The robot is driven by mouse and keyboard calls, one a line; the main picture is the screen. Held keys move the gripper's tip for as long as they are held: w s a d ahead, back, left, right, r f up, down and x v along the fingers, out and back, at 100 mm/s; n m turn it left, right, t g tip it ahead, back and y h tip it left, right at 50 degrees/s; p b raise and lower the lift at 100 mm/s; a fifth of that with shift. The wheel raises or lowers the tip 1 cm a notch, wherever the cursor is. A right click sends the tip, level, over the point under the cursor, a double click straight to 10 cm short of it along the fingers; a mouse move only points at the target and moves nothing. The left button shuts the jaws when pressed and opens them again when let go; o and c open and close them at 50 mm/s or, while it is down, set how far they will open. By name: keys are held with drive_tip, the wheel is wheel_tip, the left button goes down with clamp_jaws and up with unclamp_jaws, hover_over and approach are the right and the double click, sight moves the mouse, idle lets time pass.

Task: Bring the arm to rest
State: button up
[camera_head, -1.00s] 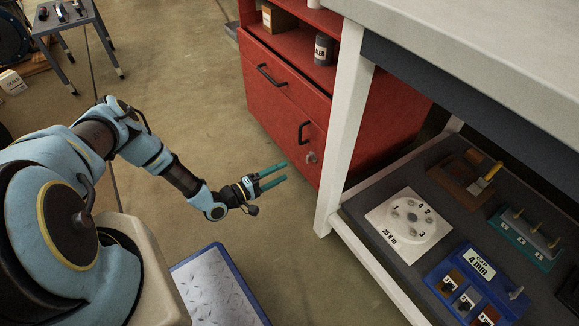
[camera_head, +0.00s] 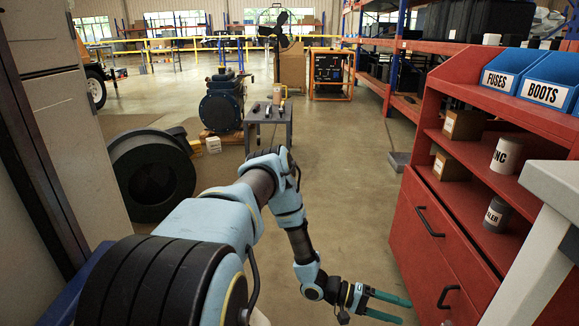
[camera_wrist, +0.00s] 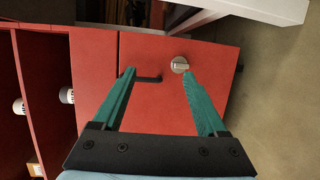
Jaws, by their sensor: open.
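My gripper (camera_head: 388,307) is open and empty at the lower right of the head view, its two teal fingers pointing right toward the red cabinet (camera_head: 408,226). My light-blue arm reaches forward and bends down to it. In the wrist view my gripper (camera_wrist: 160,82) has its fingers spread wide, with the red cabinet front (camera_wrist: 155,110) behind them. A dark handle (camera_wrist: 148,79) and a round metal knob (camera_wrist: 180,65) show between or near the fingertips. I cannot tell exactly how far the fingers are from the cabinet.
The red cabinet holds a ZINC can (camera_head: 506,155), a SEALER bottle (camera_head: 496,214) and blue bins (camera_head: 548,92). A pale bench corner (camera_head: 552,185) is at right. The floor between is clear.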

drive_tip(key=w+a+r+n+t+y, duration=0.1)
drive_tip(key=a+r+t+y, duration=0.5)
drive_tip(key=a+r, duration=1.15)
drive_tip(key=w+a+r+n+t+y, duration=0.1)
drive_tip(key=a+r+t+y, duration=0.1)
drive_tip(key=a+r+y, duration=1.2)
drive_tip(key=a+r+h+p, duration=0.2)
drive_tip(key=r+p, duration=1.2)
drive_tip(key=r, duration=0.1)
drive_tip(key=a+r+h+p, duration=0.2)
drive_tip(key=r+p, duration=1.2)
drive_tip(key=r, duration=0.1)
drive_tip(key=shift+w+a+g, duration=0.2)
drive_tip(key=shift+a+g, duration=0.1)
